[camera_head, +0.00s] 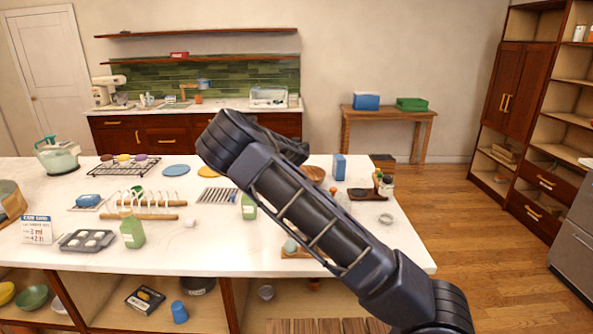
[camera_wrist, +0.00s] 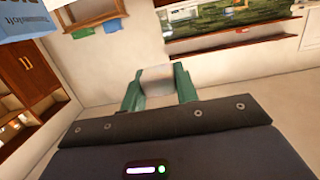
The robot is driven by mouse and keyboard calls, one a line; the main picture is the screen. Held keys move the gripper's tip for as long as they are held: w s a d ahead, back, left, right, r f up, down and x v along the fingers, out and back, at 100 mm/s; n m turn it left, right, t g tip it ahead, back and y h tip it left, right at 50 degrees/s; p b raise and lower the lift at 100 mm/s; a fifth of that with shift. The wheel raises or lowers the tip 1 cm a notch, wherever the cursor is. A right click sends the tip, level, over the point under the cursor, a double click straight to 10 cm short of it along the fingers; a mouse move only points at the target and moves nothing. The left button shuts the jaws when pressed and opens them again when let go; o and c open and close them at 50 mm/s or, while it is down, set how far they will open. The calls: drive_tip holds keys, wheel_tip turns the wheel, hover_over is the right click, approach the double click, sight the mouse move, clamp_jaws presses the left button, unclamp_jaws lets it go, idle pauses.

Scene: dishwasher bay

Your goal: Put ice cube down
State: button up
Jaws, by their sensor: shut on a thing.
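My gripper (camera_wrist: 157,88) shows in the wrist view with its two green fingers shut on a pale, whitish ice cube (camera_wrist: 157,75). The cube sits between the fingertips, clear of any surface in that view. In the head view my dark arm crosses the middle of the picture over the white counter (camera_head: 340,255). The gripper and held cube are hidden there behind the arm. A dark tray (camera_head: 66,243) with several whitish pieces lies at the counter's front left.
A small whitish lump (camera_head: 189,222) lies mid-counter near a green bottle (camera_head: 132,230). A wooden rack (camera_head: 150,208), a grille (camera_head: 217,196) and a blue box (camera_head: 339,167) also stand on the counter. Some bare counter shows at the front, between the bottle and my arm.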

drive_tip(key=shift+f, duration=5.8)
drive_tip(key=shift+f, duration=0.6)
drive_tip(key=o, duration=1)
drive_tip(key=shift+r, duration=0.4)
drive_tip(key=shift+s+r, duration=0.25)
drive_tip(key=shift+s, duration=0.1)
drive_tip(key=shift+s+r, duration=0.15)
drive_tip(key=shift+s, duration=1.1)
drive_tip(key=shift+w+r, duration=0.1)
drive_tip(key=shift+r, duration=3.45)
